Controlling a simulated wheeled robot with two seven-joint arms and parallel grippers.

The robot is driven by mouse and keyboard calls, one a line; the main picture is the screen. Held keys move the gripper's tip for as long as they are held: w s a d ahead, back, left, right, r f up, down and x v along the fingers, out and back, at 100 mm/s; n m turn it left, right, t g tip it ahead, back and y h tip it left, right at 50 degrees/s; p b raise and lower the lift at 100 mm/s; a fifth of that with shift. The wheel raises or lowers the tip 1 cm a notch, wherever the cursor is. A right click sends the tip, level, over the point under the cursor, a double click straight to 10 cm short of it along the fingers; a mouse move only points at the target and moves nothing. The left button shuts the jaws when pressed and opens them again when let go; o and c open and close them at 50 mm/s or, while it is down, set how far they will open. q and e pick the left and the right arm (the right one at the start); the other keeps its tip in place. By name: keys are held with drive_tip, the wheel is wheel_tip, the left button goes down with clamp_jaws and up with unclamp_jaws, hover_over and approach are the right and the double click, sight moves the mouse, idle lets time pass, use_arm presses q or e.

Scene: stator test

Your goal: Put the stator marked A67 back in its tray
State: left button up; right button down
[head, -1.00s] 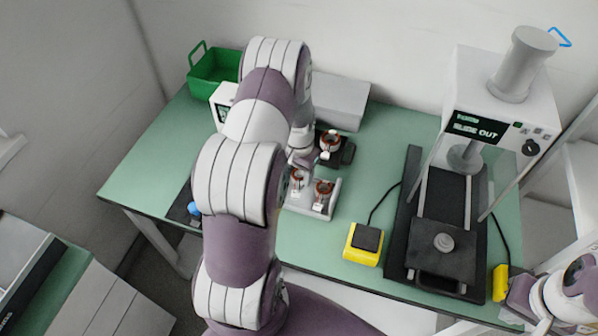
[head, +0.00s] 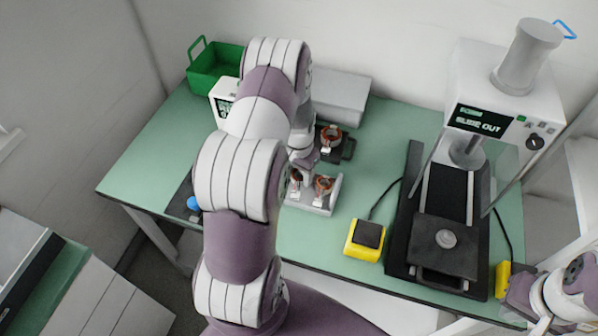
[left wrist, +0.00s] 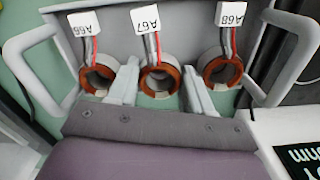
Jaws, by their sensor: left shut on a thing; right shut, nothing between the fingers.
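The stator marked A67 (left wrist: 159,80) is a copper ring with a white tag, in the middle of a row of three in the left wrist view. Stators A66 (left wrist: 97,79) and A68 (left wrist: 222,72) flank it. My left gripper (left wrist: 160,92) is shut on A67, one finger on each side. The grey tray (left wrist: 180,20) with side handles is around the row; I cannot tell whether A67 touches its floor. In the head view the tray (head: 318,208) is partly hidden by my left arm. My right gripper (head: 519,291) is shut and empty at the lower right.
Another stator (head: 331,137) sits on a black fixture (head: 347,152) behind the tray. A meter (head: 222,98), green bin (head: 212,70) and grey box (head: 340,100) stand at the back. A yellow pedal-like box (head: 364,240) and a press (head: 445,245) are to the right.

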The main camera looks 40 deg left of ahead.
use_arm(q)
drive_tip(key=shift+f, duration=0.3)
drive_tip(key=o, duration=1.1)
drive_tip(key=shift+r, duration=0.15)
drive_tip(key=shift+r+p, duration=2)
drive_tip(key=shift+r, duration=0.45)
drive_tip(key=o, duration=0.5)
drive_tip(key=shift+o, duration=0.2)
wheel_tip(320, 180, up, 13)
drive_tip(key=b, duration=0.2)
drive_tip(key=shift+f, duration=0.2)
